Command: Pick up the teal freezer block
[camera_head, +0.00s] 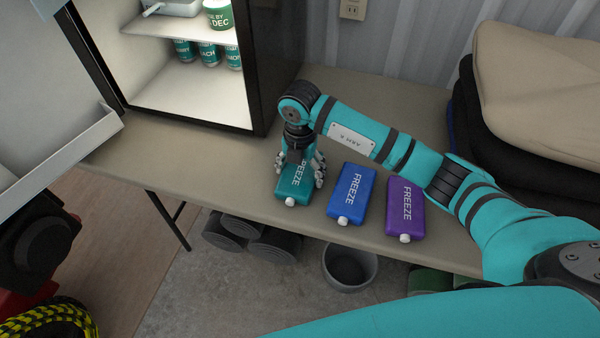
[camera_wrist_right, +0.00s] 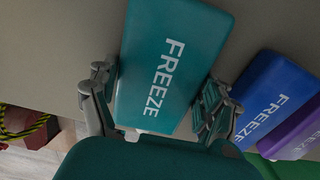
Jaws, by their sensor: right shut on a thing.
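The teal freezer block (camera_head: 293,190), marked FREEZE with a white cap, lies at the table's front edge, left of a blue and a purple block. My right gripper (camera_head: 301,170) points down over it, with one finger on each side, shut on the block. The gripper covers part of the block's far end in the head view. In the right wrist view the teal block (camera_wrist_right: 172,65) fills the middle, between the fingers (camera_wrist_right: 160,108). I cannot tell whether it is lifted off the table. My left gripper is not in view.
An open fridge (camera_head: 190,85) with cans is at the back left. Folded fabric (camera_head: 540,75) is at the right. A grey bin (camera_head: 349,268) is on the floor.

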